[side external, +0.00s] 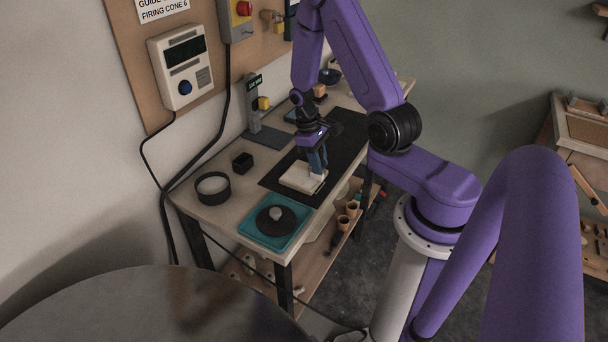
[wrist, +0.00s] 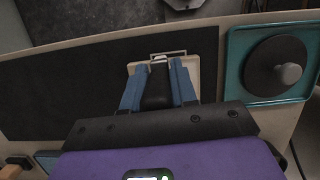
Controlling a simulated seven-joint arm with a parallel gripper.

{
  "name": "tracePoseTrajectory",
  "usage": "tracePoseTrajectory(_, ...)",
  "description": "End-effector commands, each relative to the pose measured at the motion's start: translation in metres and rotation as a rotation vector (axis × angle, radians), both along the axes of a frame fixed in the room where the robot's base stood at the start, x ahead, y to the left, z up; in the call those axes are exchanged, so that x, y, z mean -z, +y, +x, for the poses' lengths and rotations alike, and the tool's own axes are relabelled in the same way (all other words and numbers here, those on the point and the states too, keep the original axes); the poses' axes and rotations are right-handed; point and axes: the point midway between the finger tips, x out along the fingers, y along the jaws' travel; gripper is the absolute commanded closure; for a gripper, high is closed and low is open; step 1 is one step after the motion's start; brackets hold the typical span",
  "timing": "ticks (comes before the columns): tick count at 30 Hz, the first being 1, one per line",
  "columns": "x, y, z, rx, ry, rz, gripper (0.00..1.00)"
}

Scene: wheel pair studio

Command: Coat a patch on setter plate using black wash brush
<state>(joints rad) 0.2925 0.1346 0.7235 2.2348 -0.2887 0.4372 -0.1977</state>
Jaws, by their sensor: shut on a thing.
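The setter plate (side external: 297,181) is a cream square slab lying on the black mat, and it also shows in the wrist view (wrist: 192,68) behind and beside my fingers. My gripper (side external: 318,163) is over the plate, pointing down. In the wrist view its two blue fingers (wrist: 158,70) are closed on a black piece, the black wash brush (wrist: 157,88). A thin pale outline shows on the plate just beyond the brush. The brush's lower end is hidden, so I cannot tell whether it touches the plate. No dark coat is clear on the visible plate.
A teal tray (side external: 246,229) with a black knobbed disc (side external: 268,222) is at the table's near end. A round dark-rimmed dish (side external: 213,188), a small black box (side external: 242,162) and a grey stand (side external: 252,105) are along the wall side. The black mat (side external: 347,130) has free room beyond the plate.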

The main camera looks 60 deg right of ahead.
Motion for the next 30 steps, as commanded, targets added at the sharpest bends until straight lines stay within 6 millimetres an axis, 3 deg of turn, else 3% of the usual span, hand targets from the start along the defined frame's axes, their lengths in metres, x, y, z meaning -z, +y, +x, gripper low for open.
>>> tracePoseTrajectory(30, -0.015, -0.001, 0.003, 0.000, -0.001, -0.002, 1.00)
